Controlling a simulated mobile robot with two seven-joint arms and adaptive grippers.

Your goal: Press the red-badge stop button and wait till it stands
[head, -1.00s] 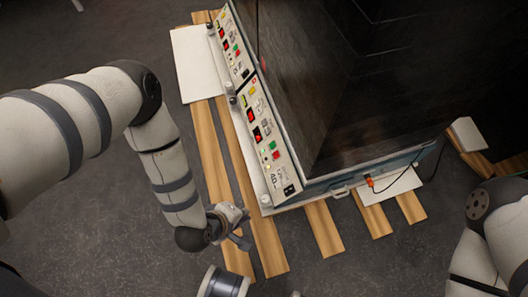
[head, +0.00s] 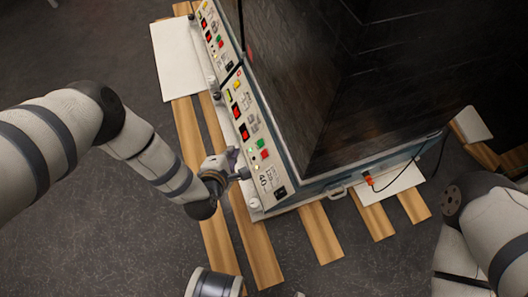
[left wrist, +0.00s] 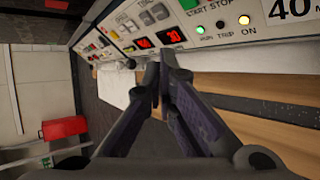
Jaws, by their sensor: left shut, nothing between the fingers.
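The near control panel (head: 258,140) is on the left face of a dark cabinet. It carries a green start button (head: 261,143) and, beside it, a red stop button (head: 264,154). I cannot make out a red badge for certain. My left gripper (head: 243,173) is shut and empty, close to the panel's lower left edge and below the buttons. Whether it touches is unclear. My right gripper is out of view.
A second, similar panel (head: 215,35) lies farther up. Wooden slats (head: 318,232) and white boards (head: 182,65) lie under the cabinet. An orange plug with a black cable (head: 369,180) is at its front. Open dark floor (head: 110,220) lies to the left.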

